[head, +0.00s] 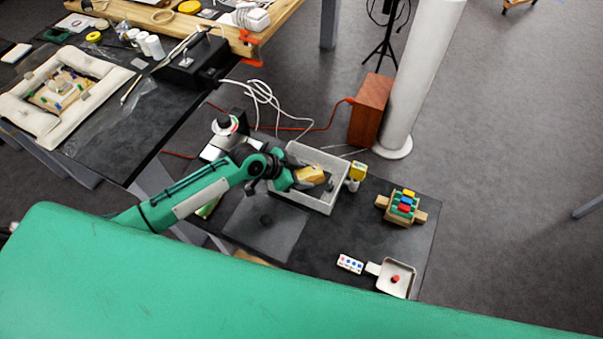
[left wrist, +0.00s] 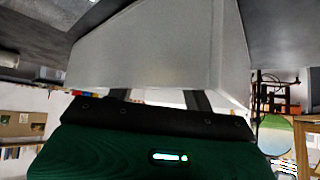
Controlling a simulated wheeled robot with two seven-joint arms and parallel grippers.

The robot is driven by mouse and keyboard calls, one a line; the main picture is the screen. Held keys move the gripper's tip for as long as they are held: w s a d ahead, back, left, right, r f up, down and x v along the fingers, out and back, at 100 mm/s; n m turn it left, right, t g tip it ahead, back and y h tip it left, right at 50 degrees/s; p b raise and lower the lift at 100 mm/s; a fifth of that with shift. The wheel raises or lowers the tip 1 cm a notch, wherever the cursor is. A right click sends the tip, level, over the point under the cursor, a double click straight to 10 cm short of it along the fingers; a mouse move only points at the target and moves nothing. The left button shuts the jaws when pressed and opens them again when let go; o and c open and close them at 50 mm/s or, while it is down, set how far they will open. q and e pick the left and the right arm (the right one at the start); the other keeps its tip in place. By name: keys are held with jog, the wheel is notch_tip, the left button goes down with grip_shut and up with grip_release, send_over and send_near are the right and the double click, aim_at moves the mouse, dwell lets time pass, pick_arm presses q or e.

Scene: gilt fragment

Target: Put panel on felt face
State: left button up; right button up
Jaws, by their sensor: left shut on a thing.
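A tan-gold block (head: 310,173), which looks like the panel, is at the left side of the light grey tray (head: 329,205). My left gripper (head: 300,182) reaches over the tray's left wall and is shut on this block; the fingertips are mostly hidden. In the left wrist view a large pale grey surface (left wrist: 150,50) with a sharp corner fills the space beyond the fingers; I cannot tell whether it is the tray. A dark grey square mat (head: 285,238), possibly the felt face, lies flat left of and nearer than the tray. My right gripper is not in view.
A yellow block (head: 356,171) stands at the tray's right. A wooden holder with coloured pieces (head: 402,206), a white dotted block (head: 350,263) and a small square pan (head: 397,279) stand on the black table (head: 345,235). A white cable (head: 262,95) runs behind.

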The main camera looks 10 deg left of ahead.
pick_arm(q)
jog(key=o, duration=0.7)
jog(key=shift+f, duration=0.15)
jog(key=shift+c, duration=0.2)
jog(key=shift+o, duration=0.5)
jog(key=shift+r, duration=0.25)
jog(key=shift+s+a+r, duration=0.1)
jog(key=shift+a, duration=0.15)
jog(key=b+v, duration=0.2)
jog(key=v, duration=0.9)
jog(key=shift+r+b, duration=0.2)
jog(key=shift+b, duration=0.15)
